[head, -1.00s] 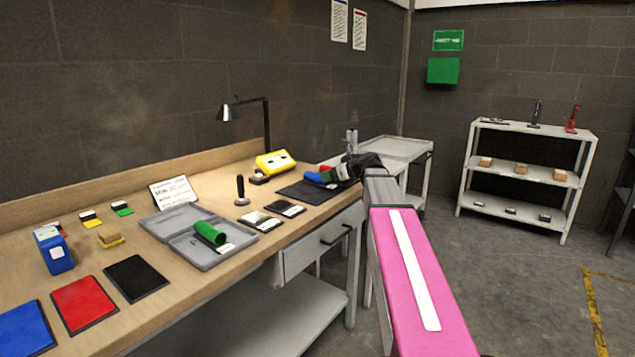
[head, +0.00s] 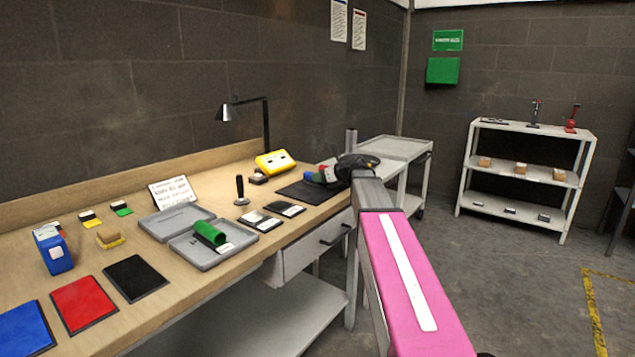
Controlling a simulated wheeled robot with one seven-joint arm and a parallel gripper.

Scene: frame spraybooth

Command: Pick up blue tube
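A blue piece, probably the blue tube (head: 317,178), lies at the right end of the workbench by a dark mat (head: 298,191). Red and green pieces sit close behind it. My gripper (head: 352,166) is a dark shape at the end of my pink arm, just right of the blue piece, and seems to cover part of that group. A grey upright part stands above the gripper. Its fingertips are not clear, so I cannot tell whether it is open or touching anything.
An open grey case (head: 205,257) holds a green tube (head: 210,234). A blue box (head: 54,249) stands at left. A grey cart (head: 398,148) is beyond the gripper.

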